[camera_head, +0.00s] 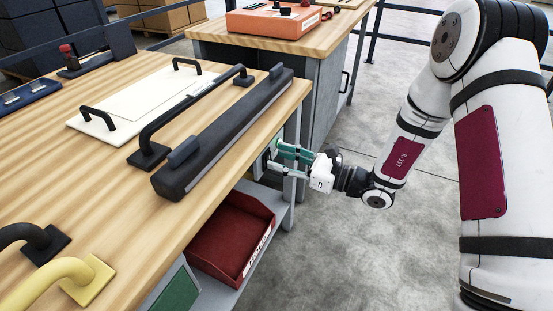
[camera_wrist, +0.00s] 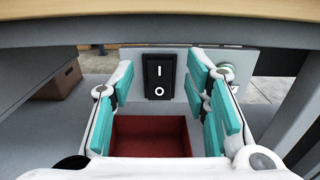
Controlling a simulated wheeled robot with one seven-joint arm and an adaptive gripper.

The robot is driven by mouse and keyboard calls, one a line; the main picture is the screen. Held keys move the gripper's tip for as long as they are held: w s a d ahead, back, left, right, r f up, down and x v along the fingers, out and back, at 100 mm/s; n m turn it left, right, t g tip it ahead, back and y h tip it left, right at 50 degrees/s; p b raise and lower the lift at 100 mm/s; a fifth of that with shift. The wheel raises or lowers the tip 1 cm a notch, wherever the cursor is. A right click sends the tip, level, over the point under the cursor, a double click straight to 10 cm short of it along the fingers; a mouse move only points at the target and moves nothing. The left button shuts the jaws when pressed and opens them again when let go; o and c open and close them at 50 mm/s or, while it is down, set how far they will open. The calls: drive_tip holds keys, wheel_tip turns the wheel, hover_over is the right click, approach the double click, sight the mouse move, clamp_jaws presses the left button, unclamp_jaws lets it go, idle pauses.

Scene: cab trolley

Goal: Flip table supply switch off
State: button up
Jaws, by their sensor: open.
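The table supply switch (camera_wrist: 159,75) is a black rocker marked I above O on a pale plate (camera_wrist: 215,62) under the tabletop edge. In the wrist view it faces me, upright, centred between my fingers. I cannot tell which half is pressed in. My gripper (camera_wrist: 160,84) is open and empty, with teal pads left and right of the switch. No contact with the rocker shows. In the head view my gripper (camera_head: 277,158) is beside the workbench's right edge, just below the tabletop, pointing left; the switch face cannot be made out there.
The wooden tabletop (camera_head: 60,130) overhangs close above my gripper. A red bin (camera_head: 232,235) sits on the shelf below; it also shows in the wrist view (camera_wrist: 150,135). Another workbench (camera_head: 320,35) stands behind. The floor (camera_head: 350,250) to the right is clear.

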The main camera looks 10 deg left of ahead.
drive_tip(key=shift+x, duration=0.95)
clamp_jaws()
drive_tip(key=shift+d+f+y+b, duration=0.15)
drive_tip(key=shift+f+y+b, duration=0.3)
drive_tip(key=shift+b, duration=0.6)
drive_tip(key=shift+s+d+f+t+y+b, duration=0.1)
drive_tip(key=shift+f+t+y+b, duration=0.15)
drive_tip(key=shift+t+y+b, duration=0.5)
drive_tip(key=shift+s+y+b, duration=0.1)
drive_tip(key=shift+y+b, duration=0.65)
drive_tip(key=shift+y, duration=0.35)
unclamp_jaws()
drive_tip(key=shift+r, duration=0.1)
